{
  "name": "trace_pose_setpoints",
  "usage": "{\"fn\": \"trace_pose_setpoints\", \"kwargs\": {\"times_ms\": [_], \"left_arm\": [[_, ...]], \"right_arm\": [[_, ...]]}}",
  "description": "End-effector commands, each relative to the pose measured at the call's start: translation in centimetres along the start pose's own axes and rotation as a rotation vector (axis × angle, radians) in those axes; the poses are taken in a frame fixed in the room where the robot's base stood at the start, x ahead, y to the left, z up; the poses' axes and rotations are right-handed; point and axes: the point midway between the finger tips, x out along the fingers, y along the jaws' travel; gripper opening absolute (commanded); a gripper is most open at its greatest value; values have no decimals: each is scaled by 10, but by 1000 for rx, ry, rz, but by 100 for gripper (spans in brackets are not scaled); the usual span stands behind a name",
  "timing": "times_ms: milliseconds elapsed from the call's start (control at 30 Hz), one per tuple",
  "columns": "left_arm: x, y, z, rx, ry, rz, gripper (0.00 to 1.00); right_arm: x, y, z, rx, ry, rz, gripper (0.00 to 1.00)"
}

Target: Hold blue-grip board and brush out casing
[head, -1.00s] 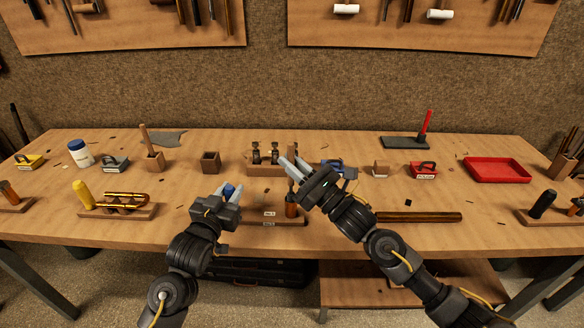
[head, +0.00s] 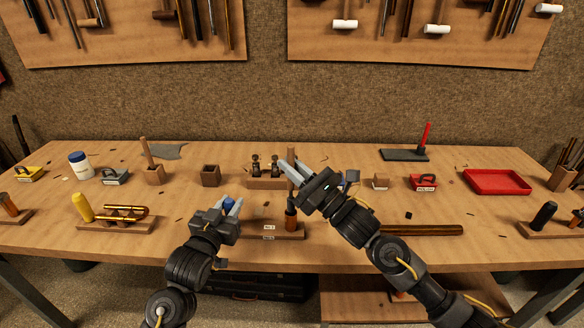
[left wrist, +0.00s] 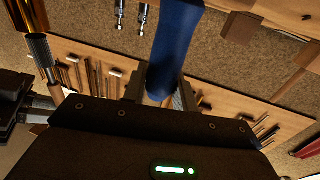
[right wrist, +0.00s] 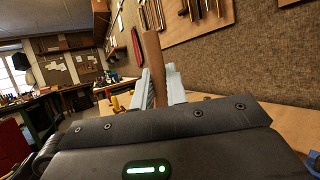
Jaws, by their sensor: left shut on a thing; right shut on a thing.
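My left gripper (head: 232,207) is shut on the blue grip (head: 229,204) at the left end of the board (head: 274,234). The grip fills the space between its fingers in the left wrist view (left wrist: 172,45). The orange-brown casing (head: 291,219) stands upright on the board, right of the grip. My right gripper (head: 289,172) is shut on the wooden handle (right wrist: 153,62) of the brush, held upright above the casing. The brush's grey head (left wrist: 40,52) is at the casing mouth in the left wrist view; how deep it reaches is hidden.
Behind the board stands a wooden rack (head: 266,183) with valves. A small wooden box (head: 210,176) is to its left. A brown rod (head: 420,230) lies to the right, and a red tray (head: 497,182) is at the far right. The bench has free room between things.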

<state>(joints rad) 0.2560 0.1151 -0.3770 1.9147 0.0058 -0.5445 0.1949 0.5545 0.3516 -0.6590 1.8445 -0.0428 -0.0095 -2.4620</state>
Motion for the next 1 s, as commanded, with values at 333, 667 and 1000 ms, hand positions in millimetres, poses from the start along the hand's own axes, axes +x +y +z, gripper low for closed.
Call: {"fn": "trace_pose_setpoints", "kwargs": {"times_ms": [333,667,1000], "left_arm": [[0,0,0,0,-1,0,0],[0,0,0,0,-1,0,0],[0,0,0,0,-1,0,0]], "right_arm": [[1,0,2,-1,-1,0,0],[12,0,26,-2,-1,1,0],[20,0,45,-1,0,0,0]]}}
